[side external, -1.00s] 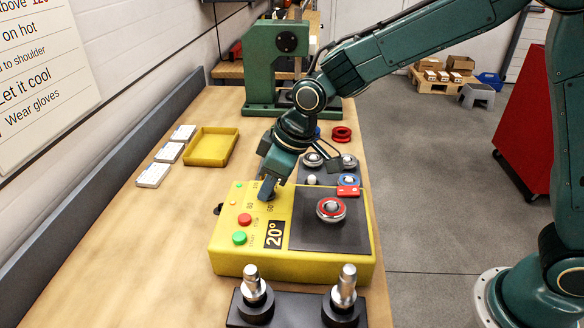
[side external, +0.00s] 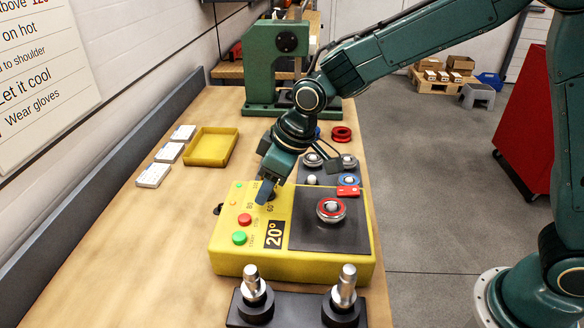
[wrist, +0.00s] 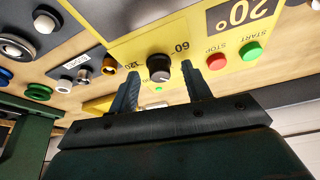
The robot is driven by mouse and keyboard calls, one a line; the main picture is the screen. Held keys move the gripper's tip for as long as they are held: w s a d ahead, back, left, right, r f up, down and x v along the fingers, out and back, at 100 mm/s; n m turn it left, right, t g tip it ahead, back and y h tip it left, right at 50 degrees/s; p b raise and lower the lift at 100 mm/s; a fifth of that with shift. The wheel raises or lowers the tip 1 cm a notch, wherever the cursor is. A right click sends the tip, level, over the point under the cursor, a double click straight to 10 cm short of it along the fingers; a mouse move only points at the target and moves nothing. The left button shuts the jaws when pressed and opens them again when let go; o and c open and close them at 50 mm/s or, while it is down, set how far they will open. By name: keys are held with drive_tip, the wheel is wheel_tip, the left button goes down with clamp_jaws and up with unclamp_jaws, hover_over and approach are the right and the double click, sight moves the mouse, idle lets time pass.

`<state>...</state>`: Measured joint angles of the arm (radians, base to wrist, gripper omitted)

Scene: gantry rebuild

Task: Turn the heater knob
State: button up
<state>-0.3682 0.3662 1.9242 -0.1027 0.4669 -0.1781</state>
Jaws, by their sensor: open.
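The yellow heater box (side external: 225,262) stands on the bench. Its black knob (wrist: 158,68) shows in the wrist view on the yellow panel, near printed dial numbers such as 60 and 120. The display (side external: 275,235) reads 20°. My gripper (side external: 264,197) points down over the panel at the dial and hides the knob in the side view. In the wrist view my gripper (wrist: 160,73) is open, with one finger on each side of the knob and a visible gap to each. Nothing is held.
Red stop (side external: 244,219) and green start (side external: 239,238) buttons sit close to the dial. A ringed part lies on the dark plate (side external: 318,240) at right. A post stand (side external: 297,308) is in front. A yellow tray (side external: 228,143) and white blocks (side external: 154,174) lie behind.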

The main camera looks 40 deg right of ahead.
drive_tip(key=v, duration=1.3)
drive_tip(key=shift+s+r, duration=0.15)
drive_tip(key=shift+r, duration=0.2)
drive_tip(key=shift+d, duration=0.15)
drive_tip(key=s+d+m+t+h, duration=0.1)
drive_tip(key=s+d+m, duration=0.2)
drive_tip(key=s+d, duration=0.5)
drive_tip(key=s+d+m+t+h, duration=0.1)
drive_tip(key=s+d+m, duration=0.3)
drive_tip(key=s+d, duration=0.4)
drive_tip(key=s, duration=0.6)
drive_tip(key=shift+s+d+f+h, duration=0.25)
drive_tip(key=shift+d+f+h, duration=0.05)
